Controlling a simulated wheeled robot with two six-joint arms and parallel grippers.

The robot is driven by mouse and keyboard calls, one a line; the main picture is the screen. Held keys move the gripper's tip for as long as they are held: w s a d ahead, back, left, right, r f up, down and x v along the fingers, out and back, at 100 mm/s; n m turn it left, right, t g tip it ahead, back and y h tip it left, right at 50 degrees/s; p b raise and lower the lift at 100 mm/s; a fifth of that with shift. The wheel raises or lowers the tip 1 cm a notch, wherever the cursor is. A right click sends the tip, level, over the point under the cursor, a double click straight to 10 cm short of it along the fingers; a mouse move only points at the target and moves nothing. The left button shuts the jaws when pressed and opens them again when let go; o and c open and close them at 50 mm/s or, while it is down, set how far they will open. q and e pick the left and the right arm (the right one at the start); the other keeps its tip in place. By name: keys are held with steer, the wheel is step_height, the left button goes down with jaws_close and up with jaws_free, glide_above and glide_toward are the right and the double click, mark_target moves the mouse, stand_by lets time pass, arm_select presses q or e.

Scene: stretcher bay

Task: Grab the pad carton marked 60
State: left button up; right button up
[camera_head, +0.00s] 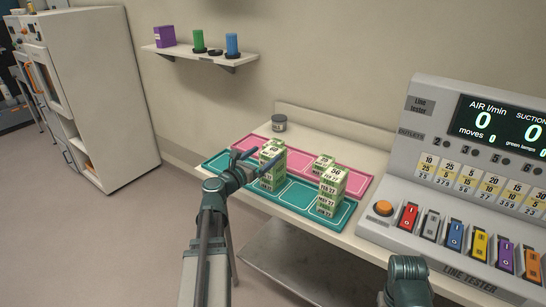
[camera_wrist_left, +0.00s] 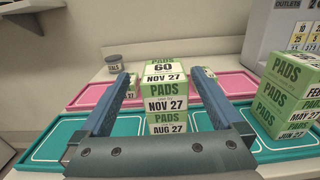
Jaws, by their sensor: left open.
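The green and white pad carton marked 60 (camera_wrist_left: 163,68) tops a stack in the left wrist view, with NOV 27 printed on it. A carton marked AUG 27 (camera_wrist_left: 168,129) is below it. In the head view this stack (camera_head: 271,168) stands on the teal mat (camera_head: 290,194). My left gripper (camera_head: 258,156) is open at the stack's near left side. In the left wrist view its blue fingers (camera_wrist_left: 162,76) frame the 60 carton on both sides, with no visible grip. No right gripper shows.
A second stack (camera_head: 331,190), with a top carton marked 56, stands to the right. A pink mat (camera_head: 347,182) lies behind the teal one. A grey jar (camera_head: 279,123) stands at the back. The line tester (camera_head: 432,113) fills the right side. A wall shelf (camera_head: 185,49) hangs above.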

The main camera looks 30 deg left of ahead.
mark_target(273, 150)
arm_select(q)
steer(key=shift+w+d+f, duration=0.1)
steer(key=shift+w+d, duration=0.1)
steer(key=shift+w, duration=1.1)
steer(key=shift+w+d+f, duration=0.1)
steer(key=shift+w+d, duration=0.1)
steer(key=shift+w, duration=1.1)
steer(key=c, duration=1.5)
steer(key=shift+r, duration=0.1)
